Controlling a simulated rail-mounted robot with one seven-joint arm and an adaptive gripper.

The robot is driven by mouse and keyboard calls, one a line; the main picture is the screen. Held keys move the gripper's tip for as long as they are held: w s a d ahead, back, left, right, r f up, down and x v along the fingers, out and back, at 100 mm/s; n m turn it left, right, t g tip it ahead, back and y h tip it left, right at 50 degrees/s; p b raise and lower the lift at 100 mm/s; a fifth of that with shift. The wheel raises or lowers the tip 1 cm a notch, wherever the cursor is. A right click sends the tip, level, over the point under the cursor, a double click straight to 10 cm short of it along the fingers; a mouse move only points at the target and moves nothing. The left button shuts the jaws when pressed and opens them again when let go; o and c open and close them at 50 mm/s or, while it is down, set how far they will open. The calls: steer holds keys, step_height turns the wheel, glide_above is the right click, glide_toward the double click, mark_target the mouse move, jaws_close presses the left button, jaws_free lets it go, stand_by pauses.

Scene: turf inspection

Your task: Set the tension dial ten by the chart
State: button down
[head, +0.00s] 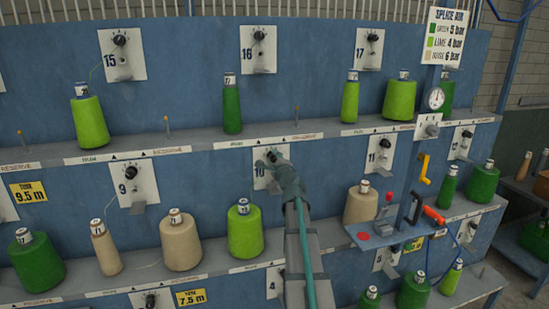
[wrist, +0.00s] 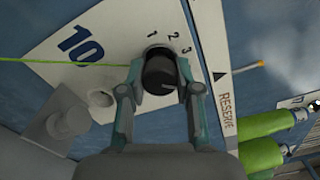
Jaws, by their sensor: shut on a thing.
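The tension dial ten is a black knob (wrist: 159,72) on a white plate marked 10 (wrist: 85,50), with the numbers 1, 2 and 3 along the knob's upper edge. The plate also shows in the head view (head: 259,183), partly covered by my arm. My gripper (wrist: 161,80) is shut around the knob, one finger on each side; it also shows in the head view (head: 275,160). A pale mark shows on the knob's lower right, but I cannot tell the setting. The chart (head: 444,36) reads Splice Air: green 5 bar, lime 4 bar, beige 6 bar.
A lime yarn (wrist: 60,62) runs from the left toward the knob. A lime cone (head: 244,230) stands on the shelf below plate ten. Green and lime cones stand on the shelf above. A small blue table (head: 390,238) with a red-handled tool juts out at right.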

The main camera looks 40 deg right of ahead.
steer(key=shift+m, duration=0.3)
steer(key=c, duration=0.8)
jaws_free()
steer(key=shift+s+a, duration=0.1)
steer(key=shift+s, duration=0.05)
steer(key=v, duration=1.1)
steer(key=shift+s, duration=0.4)
steer(key=shift+a, duration=0.1)
